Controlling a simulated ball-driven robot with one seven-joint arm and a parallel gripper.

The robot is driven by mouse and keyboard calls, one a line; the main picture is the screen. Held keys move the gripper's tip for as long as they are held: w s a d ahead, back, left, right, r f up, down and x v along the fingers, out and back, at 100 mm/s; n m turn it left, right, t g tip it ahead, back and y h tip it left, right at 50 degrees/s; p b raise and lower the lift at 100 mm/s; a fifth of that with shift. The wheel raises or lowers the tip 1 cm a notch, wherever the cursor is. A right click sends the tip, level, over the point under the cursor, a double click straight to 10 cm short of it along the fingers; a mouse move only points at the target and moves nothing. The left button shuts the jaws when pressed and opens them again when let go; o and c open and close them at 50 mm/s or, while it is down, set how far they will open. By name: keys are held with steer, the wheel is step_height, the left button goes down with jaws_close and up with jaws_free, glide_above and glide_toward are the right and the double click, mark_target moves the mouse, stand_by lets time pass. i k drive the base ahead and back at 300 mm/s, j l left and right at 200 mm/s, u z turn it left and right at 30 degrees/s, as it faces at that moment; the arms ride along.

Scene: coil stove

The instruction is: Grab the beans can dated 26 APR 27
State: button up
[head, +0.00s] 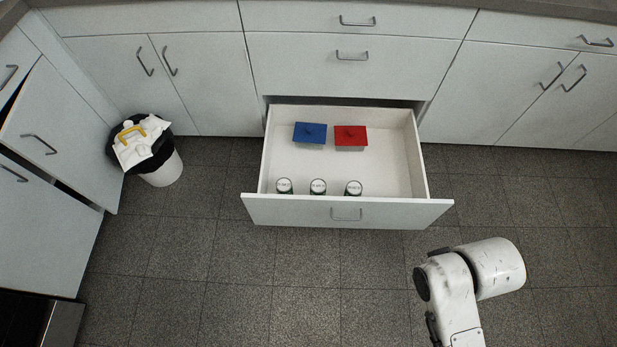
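Three cans stand upright in a row inside the open bottom drawer (400,213), close behind its front panel. They are the left can (284,185), the middle can (318,186) and the right can (353,187). Each has a pale lid with dark print and a dark side. The print is too small to read, so I cannot tell which one is dated 26 APR 27 or which hold beans. The drawer front hides their lower parts. My arm shows at the lower right, outside the drawer and apart from the cans. My gripper's fingers do not show.
A blue lidded box (310,133) and a red lidded box (351,137) sit at the drawer's back. A bin (162,170) with a black liner and white jug stands at left. A left cabinet door (62,135) is ajar. The floor before the drawer is clear.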

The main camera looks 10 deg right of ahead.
mark_target(318, 186)
steer(key=i+z, duration=0.25)
steer(key=i, duration=0.2)
steer(key=i+j+z, duration=0.1)
steer(key=i+z, duration=0.2)
steer(key=i, duration=0.15)
steer(key=i+j+z, duration=0.25)
steer(key=i, duration=0.2)
steer(key=i+j+z, duration=0.3)
steer(key=i+l, duration=0.05)
steer(key=i, duration=0.05)
